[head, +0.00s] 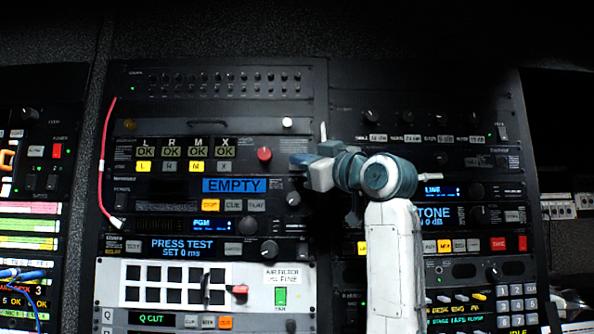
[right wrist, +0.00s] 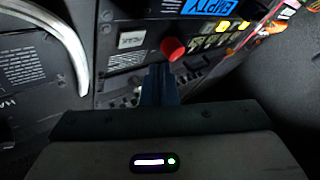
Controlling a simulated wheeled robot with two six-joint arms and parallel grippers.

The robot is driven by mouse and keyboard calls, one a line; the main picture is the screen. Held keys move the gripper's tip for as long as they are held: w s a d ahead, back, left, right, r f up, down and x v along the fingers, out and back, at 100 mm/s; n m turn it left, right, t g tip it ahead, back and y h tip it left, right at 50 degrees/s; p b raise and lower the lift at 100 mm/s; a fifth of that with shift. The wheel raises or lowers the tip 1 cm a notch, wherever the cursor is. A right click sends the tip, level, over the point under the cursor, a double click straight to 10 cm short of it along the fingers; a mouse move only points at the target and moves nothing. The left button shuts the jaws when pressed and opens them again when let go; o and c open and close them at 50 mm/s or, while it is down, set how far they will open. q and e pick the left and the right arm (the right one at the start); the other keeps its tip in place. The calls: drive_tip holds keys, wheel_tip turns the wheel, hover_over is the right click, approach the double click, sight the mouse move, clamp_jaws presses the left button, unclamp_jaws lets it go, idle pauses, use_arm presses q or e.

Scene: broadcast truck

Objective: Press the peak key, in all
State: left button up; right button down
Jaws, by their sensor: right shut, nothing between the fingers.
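A pale key (right wrist: 131,39) with dark upside-down lettering shows beside the red knob in the right wrist view; its letters are too small to read surely, so I cannot confirm that it is the peak key. In the head view my right gripper covers that spot. My right gripper (head: 297,159) is shut and empty, in front of the rack just right of the red knob (head: 264,154). Its closed fingers (right wrist: 158,72) point toward the panel in the wrist view, below the pale key and the red knob. I cannot tell whether they touch the panel. My left gripper is out of view.
A blue display (head: 234,185) reads EMPTY, with lit yellow keys (head: 143,167) above it. Another display (head: 182,248) reads PRESS TEST. A red cable (head: 104,150) hangs at the left. In the wrist view a pale curved handle (right wrist: 68,30) stands out from the panel.

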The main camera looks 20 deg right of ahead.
drive_tip(key=shift+s+a+b, duration=0.15)
drive_tip(key=shift+s, duration=0.4)
drive_tip(key=shift+s+a+b, duration=0.15)
drive_tip(key=shift+s, duration=0.4)
